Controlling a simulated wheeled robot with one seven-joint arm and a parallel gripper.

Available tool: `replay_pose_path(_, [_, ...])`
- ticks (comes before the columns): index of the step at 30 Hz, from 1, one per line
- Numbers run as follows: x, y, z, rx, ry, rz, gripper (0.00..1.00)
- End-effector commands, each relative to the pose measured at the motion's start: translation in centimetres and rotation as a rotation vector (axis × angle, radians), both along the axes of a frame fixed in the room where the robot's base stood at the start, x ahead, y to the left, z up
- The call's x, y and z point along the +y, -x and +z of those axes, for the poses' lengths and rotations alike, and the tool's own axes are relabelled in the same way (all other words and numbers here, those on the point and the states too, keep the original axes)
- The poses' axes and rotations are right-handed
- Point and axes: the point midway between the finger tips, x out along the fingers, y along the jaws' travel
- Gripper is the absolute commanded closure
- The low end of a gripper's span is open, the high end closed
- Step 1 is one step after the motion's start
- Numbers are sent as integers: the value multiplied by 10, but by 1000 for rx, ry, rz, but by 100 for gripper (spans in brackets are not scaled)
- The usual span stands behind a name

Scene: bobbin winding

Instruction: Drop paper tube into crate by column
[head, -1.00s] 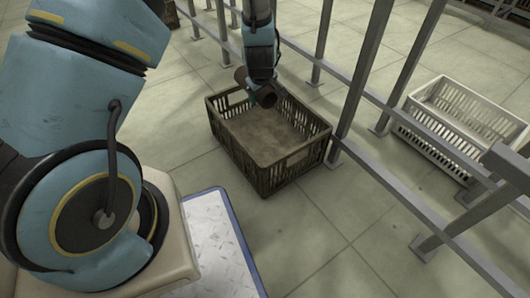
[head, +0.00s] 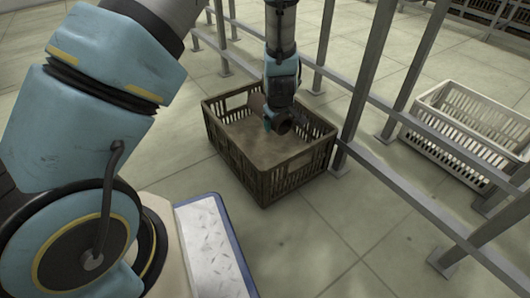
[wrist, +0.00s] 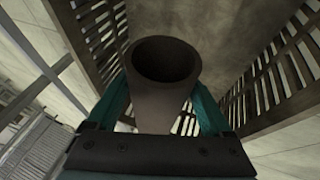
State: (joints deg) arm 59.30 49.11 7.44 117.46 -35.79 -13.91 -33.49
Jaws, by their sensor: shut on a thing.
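The paper tube (wrist: 163,95) is brown and hollow, with its open end facing the wrist camera. My gripper (head: 269,116) is shut on the tube, with a teal finger on each side of it in the wrist view (wrist: 160,105). The brown slatted crate (head: 262,185) stands on the floor beside a grey column (head: 360,85). In the head view the tube (head: 283,125) is over the crate's open top, around rim height. The crate looks empty where its floor (head: 260,150) shows; the arm hides part of it.
Grey posts and rails (head: 400,185) run along the crate's right side. A white crate (head: 470,125) stands beyond the rails. A blue-edged plate (head: 212,245) of light metal lies in front. Tiled floor (head: 300,245) is clear near the crate.

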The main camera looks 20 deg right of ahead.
Motion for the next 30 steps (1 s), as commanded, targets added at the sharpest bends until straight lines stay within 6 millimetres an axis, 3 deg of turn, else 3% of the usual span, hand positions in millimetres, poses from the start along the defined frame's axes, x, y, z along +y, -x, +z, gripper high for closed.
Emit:
replay_pose_path(8, [0, 0, -2, 0, 1, 0, 74])
replay_pose_path(9, [0, 0, -2, 0, 1, 0, 15])
replay_pose_path(13, [0, 0, -2, -1, 1, 0, 0])
replay_pose_path(23, [1, 2, 4, 0, 0, 0, 0])
replay_pose_path(30, [9, 19, 43, -2, 2, 0, 0])
